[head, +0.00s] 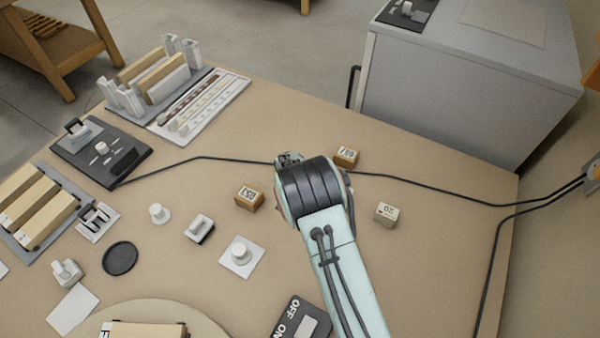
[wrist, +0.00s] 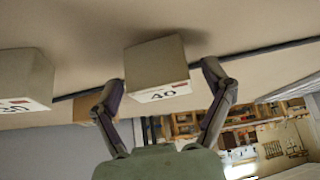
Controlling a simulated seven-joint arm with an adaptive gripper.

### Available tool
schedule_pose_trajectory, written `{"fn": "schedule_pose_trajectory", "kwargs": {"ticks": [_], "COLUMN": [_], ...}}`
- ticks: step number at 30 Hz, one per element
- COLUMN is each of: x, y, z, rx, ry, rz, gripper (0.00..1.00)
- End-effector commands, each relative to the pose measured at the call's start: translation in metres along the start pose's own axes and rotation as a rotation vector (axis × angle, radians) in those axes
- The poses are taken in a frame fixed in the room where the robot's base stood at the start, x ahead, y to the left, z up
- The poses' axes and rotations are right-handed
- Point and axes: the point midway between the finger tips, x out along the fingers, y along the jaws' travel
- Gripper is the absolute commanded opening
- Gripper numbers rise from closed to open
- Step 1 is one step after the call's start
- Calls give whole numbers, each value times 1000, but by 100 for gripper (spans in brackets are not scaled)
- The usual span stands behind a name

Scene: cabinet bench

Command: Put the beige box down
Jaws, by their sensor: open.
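A beige box (wrist: 155,62) with a white label reading 40 is between the fingertips of my gripper (wrist: 164,76) in the wrist view. The fingers are open, with a visible gap at the right finger; the left finger is close to the box's edge, and contact there is unclear. The box appears to be at the tabletop, with a dark shadow beside it. In the head view, my arm covers this box and the fingertips.
A similar beige box (wrist: 25,78) labelled 30 stands to the left in the wrist view; one stands right of my arm (head: 385,214) in the head view. Brown boxes (head: 249,198) (head: 346,156) are nearby. A black cable (head: 430,184) crosses the bench.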

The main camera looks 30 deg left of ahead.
Motion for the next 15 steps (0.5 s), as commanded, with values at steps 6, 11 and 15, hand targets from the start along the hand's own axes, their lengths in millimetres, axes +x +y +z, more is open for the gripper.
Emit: {"fn": "schedule_pose_trajectory", "kwargs": {"ticks": [6,11,15], "x": [-17,-54,-86], "y": [-1,-1,-1], "z": [-3,-3,-2], "rx": [1,1,0], "ry": [1,3,1], "rz": [-1,-3,-3], "gripper": [80,80,80]}}
